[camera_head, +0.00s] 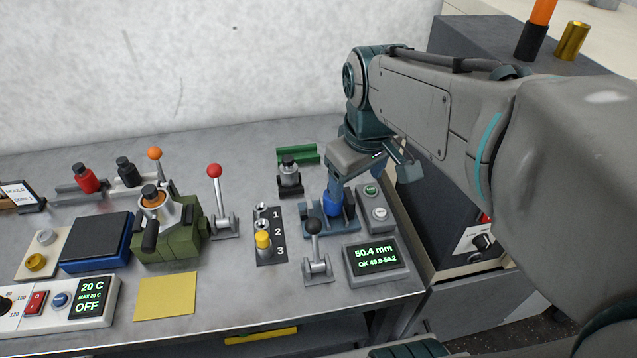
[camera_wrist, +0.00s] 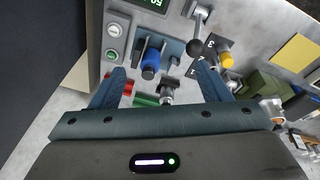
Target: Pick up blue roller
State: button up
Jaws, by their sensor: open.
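The blue roller (camera_head: 333,204) stands in a blue-grey holder (camera_head: 346,222) on the metal bench, in front of my gripper. In the wrist view the blue roller (camera_wrist: 150,63) shows between the two fingertips and a little beyond them, with its holder (camera_wrist: 171,48) around it. My gripper (camera_head: 370,178) is open and empty, pointing down over the right part of the bench. Its fingers also show wide apart in the wrist view (camera_wrist: 160,70). One finger partly covers the roller's top in the head view. I see no contact, but cannot tell the exact gap.
A black-knobbed lever (camera_head: 314,240), a readout box (camera_head: 376,259) and a button box (camera_head: 374,203) stand close around the holder. A silver roller (camera_head: 288,172) and a green holder (camera_head: 298,154) stand behind left.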

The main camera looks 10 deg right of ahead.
jog(key=w+f+n+b, duration=0.2)
jog(key=w+n, duration=0.1)
jog(key=w, duration=0.2)
jog(key=w+f+n+g+b, duration=0.1)
jog(key=w+f+n+b, duration=0.1)
jog(key=w, duration=0.3)
jog(key=w+f+n+g+b, duration=0.1)
jog(key=w+f+n+b, duration=0.1)
jog(key=w+n+b, duration=0.1)
jog(key=shift+w+f+n+b, duration=0.2)
jog(key=shift+w+n+b, duration=0.1)
jog(key=shift+w+n, duration=0.6)
jog(key=shift+w+f, duration=0.1)
jog(key=shift+f, duration=0.25)
notch_tip(320, 180, down, 8)
jog(key=shift+r+b, duration=0.25)
jog(key=shift+b, duration=0.1)
jog(key=f, duration=0.2)
jog(key=s+f, duration=0.1)
jog(key=f, duration=0.1)
jog(key=shift+a+f, duration=0.1)
jog(key=shift+a, duration=0.05)
jog(key=shift+w+f, duration=0.1)
jog(key=shift+f, duration=0.5)
jog(key=c, duration=1.2)
jog(key=shift+c, duration=1)
jog(key=shift+r, duration=0.15)
